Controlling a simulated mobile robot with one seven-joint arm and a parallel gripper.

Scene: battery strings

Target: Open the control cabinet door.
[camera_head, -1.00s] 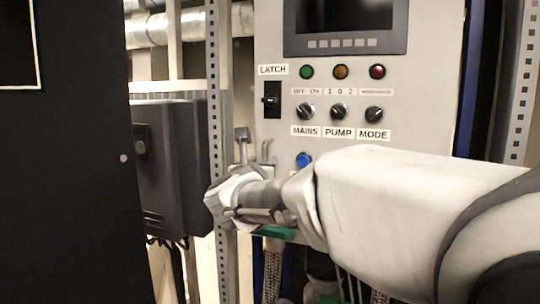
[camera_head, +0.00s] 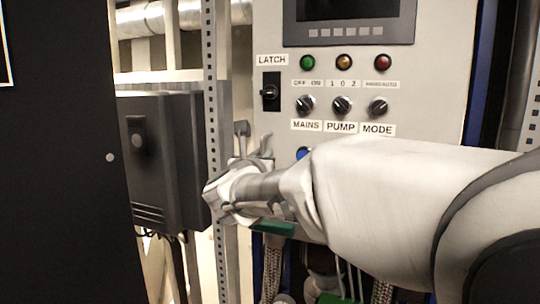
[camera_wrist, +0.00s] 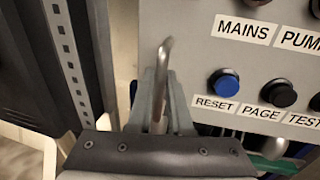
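The control cabinet door (camera_head: 437,75) is a light grey panel with a screen, lamps, knobs and a black latch switch (camera_head: 270,92) labelled LATCH. It looks closed or nearly so; I cannot tell exactly. A bent metal handle (camera_wrist: 162,75) stands between the fingers of my gripper (camera_wrist: 160,112) in the wrist view. The fingers are close together and appear shut on it. In the head view my gripper (camera_head: 252,150) is at the door's lower left edge, below the latch switch. My arm hides the lower part of the door.
A perforated metal post (camera_head: 211,75) stands just left of the door. A dark grey box (camera_head: 165,160) and a large black panel (camera_head: 60,170) are further left. A blue button (camera_wrist: 224,83) sits right of the gripper. Cables (camera_head: 380,290) hang below the door.

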